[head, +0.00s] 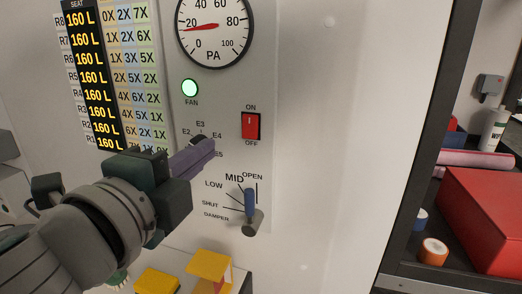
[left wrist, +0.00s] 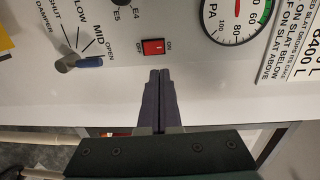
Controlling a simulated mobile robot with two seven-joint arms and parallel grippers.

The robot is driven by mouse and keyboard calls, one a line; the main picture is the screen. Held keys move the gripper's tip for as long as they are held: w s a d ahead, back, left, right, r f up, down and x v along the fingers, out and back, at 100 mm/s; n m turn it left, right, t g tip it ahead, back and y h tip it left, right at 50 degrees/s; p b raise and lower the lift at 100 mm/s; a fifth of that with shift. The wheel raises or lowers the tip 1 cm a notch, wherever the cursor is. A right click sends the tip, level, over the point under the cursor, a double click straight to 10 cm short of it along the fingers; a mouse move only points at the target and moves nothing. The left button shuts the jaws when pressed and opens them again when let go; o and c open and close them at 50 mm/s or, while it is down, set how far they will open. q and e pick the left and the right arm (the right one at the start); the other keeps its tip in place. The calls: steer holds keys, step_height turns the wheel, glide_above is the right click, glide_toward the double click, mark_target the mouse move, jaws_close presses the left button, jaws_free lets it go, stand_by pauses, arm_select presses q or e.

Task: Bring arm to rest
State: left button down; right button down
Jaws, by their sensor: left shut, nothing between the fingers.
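My left gripper (head: 196,156) is shut and empty. In the head view it comes in from the left and its fingers overlap the selector knob (head: 200,139), hiding part of it. In the left wrist view the closed fingers (left wrist: 159,76) point at the panel, just below the red switch (left wrist: 153,47); contact cannot be made out. The red switch (head: 251,126) sits between ON and OFF labels. The damper lever (head: 250,199) has a blue handle pointing up towards OPEN; it also shows in the left wrist view (left wrist: 88,63). My right gripper is not in view.
Above are the PA gauge (head: 213,27), a lit green FAN lamp (head: 190,88) and a slat chart (head: 92,75). A yellow box (head: 209,265) stands below the panel. At right, a dark shelf holds a red box (head: 487,215) and an orange roll (head: 432,251). The white wall between is clear.

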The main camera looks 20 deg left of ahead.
arm_select(q)
steer(key=s+a+f+n+g+y, duration=0.3)
steer(key=s+a+f+n+g, duration=0.2)
steer(key=s+f+n+g, duration=0.5)
steer(key=s+d+f+n+g+h, duration=0.1)
steer(key=s+d+n+g, duration=0.15)
steer(key=s, duration=0.45)
steer(key=s+d+f+n+g+h, duration=0.2)
steer(key=s+n, duration=0.2)
steer(key=s, duration=0.4)
step_height(320, 180, up, 21)
steer(key=w+p, duration=0.1)
steer(key=p, duration=1.9)
steer(key=shift+a+f+t, duration=0.2)
steer(key=shift+a+t, duration=0.15)
steer(key=shift+a, duration=0.05)
